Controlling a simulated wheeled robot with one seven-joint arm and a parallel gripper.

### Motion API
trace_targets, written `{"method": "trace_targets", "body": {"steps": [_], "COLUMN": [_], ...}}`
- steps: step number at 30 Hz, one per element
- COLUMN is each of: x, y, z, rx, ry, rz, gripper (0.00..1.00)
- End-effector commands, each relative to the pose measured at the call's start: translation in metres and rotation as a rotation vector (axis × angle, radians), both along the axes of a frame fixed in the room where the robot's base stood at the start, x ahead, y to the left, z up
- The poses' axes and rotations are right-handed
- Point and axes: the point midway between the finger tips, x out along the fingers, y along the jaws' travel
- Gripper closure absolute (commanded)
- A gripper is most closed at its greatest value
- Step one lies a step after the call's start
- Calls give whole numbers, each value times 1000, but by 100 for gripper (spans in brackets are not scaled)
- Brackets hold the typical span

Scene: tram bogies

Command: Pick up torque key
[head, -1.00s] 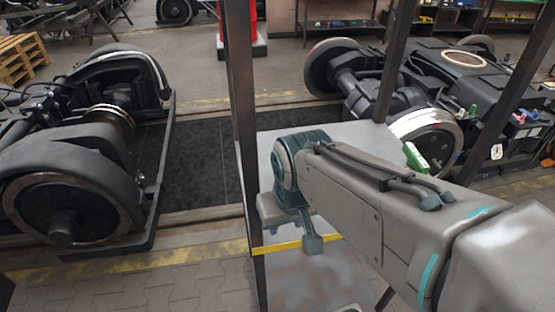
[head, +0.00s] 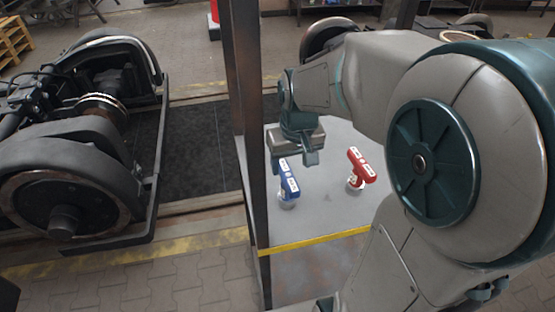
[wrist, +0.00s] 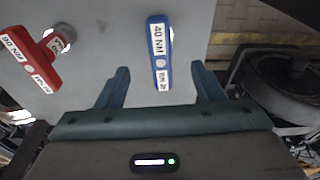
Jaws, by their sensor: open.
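A blue torque key (head: 285,186) with white labels stands on the grey table top (head: 325,220). In the wrist view the blue key (wrist: 160,52) has a label reading 40 NM. A red torque key (head: 357,170) stands to its right in the head view. In the wrist view the red key (wrist: 40,60) is at the left, its label partly readable. My gripper (head: 309,158) is above the table near the blue key. In the wrist view its open fingers (wrist: 160,68) appear on either side of the blue key, apart from it. Whether the key lies at finger depth is unclear.
A dark post (head: 245,130) rises at the table's left edge, close to my gripper. A yellow strip (head: 315,241) marks the front edge. A bogie (head: 75,170) stands at left. My arm hides much of the right side.

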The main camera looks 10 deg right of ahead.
Motion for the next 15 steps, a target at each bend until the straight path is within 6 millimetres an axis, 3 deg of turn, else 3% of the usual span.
{"method": "trace_targets", "body": {"steps": [6,15], "x": [6,10], "y": [1,1], "z": [-45,-67], "rx": [1,0], "ry": [5,1], "rz": [0,1], "gripper": [38,38]}}
